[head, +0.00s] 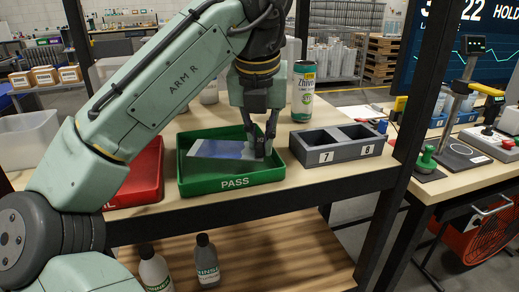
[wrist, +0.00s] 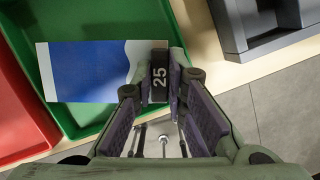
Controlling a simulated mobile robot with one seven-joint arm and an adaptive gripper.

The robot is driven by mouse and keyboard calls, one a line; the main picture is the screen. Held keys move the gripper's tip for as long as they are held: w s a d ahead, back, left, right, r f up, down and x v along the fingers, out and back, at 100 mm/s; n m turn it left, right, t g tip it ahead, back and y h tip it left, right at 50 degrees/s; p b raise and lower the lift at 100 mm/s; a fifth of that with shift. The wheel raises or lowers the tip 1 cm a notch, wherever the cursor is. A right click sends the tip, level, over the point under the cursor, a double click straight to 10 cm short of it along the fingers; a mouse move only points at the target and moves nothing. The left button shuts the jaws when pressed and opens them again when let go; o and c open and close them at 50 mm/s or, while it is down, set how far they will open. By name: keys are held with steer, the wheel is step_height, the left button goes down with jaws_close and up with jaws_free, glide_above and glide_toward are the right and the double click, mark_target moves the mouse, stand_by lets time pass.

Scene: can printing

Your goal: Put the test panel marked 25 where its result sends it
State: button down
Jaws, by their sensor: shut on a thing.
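The test panel (head: 222,149) is a thin blue and white sheet. In the wrist view the panel (wrist: 85,75) has a dark end tab marked 25 (wrist: 159,80). My gripper (head: 262,147) is shut on this tab end. The panel lies within the walls of the green tray (head: 235,182), labelled PASS, and extends to the left from my fingers. I cannot tell whether it touches the tray floor. The green tray also shows in the wrist view (wrist: 88,20).
A red tray (head: 148,175), its label mostly hidden by my arm, stands left of the green one. A grey holder (head: 337,152) with slots 7 and 8 stands to the right. Bottles (head: 207,262) stand on the lower shelf.

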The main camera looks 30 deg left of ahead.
steer(key=shift+f, duration=1.6)
steer(key=shift+f, duration=0.15)
steer(key=c, duration=1.9)
jaws_free()
steer(key=p+v, duration=0.6)
steer(key=v, duration=0.6)
steer(key=shift+p, duration=0.35)
steer(key=shift+s+a, duration=0.1)
steer(key=shift+s, duration=0.05)
